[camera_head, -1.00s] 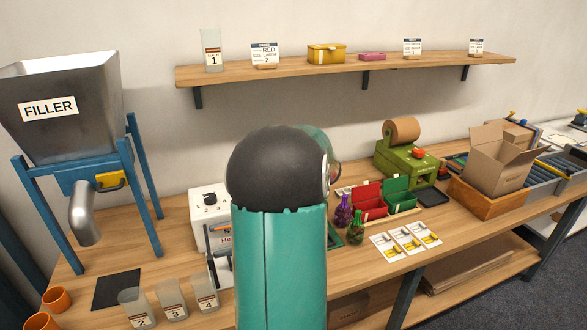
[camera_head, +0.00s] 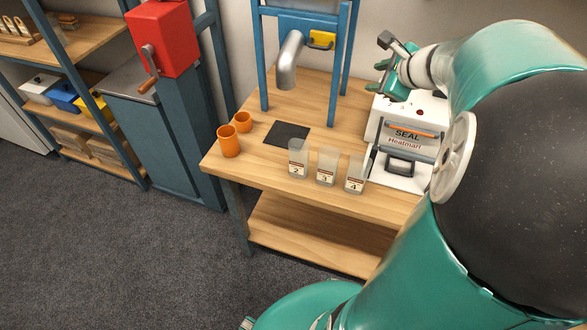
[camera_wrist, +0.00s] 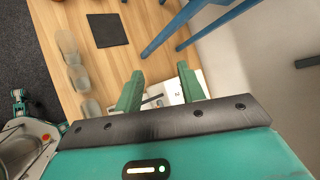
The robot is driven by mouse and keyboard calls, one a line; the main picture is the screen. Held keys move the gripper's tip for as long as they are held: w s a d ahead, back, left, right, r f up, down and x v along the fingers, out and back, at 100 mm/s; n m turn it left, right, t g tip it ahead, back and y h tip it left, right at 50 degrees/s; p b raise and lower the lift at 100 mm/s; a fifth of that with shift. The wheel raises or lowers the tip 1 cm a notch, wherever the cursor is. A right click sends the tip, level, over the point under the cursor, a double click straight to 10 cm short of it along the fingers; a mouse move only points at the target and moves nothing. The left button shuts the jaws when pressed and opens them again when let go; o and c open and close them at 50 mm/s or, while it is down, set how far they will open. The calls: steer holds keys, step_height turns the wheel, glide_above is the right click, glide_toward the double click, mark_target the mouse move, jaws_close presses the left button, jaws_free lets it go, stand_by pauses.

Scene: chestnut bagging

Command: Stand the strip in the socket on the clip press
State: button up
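My gripper (camera_head: 383,78) is raised above the white heat sealer (camera_head: 402,118) at the right of the head view. In the wrist view my gripper (camera_wrist: 158,80) has its two green fingers spread wide apart, with nothing visible held between them. Part of the sealer shows below and beyond the fingers there. I cannot make out a strip, a socket or a clip press in the current views. My arm hides the right side of the head view.
Pouches numbered 2, 3 and 4 (camera_head: 326,168) stand along the bench front. A black mat (camera_head: 287,136) and orange cups (camera_head: 229,141) lie left of them. The blue filler frame (camera_head: 263,60) stands behind. A red box with a crank (camera_head: 162,40) is farther left.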

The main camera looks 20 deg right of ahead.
steer(key=s+a+n+g+y, duration=0.1)
steer(key=s+a+n+g, duration=0.1)
steer(key=a+n, duration=0.7)
steer(key=s+a+n+g+y, duration=0.1)
steer(key=s+a+n+y, duration=0.3)
steer(key=a, duration=0.8)
steer(key=s+a+f+n+g+h, duration=0.2)
steer(key=s+a+n+h, duration=0.2)
steer(key=s+a+n, duration=0.4)
steer(key=s+n, duration=0.1)
steer(key=n, duration=0.4)
steer(key=shift+h, duration=0.3)
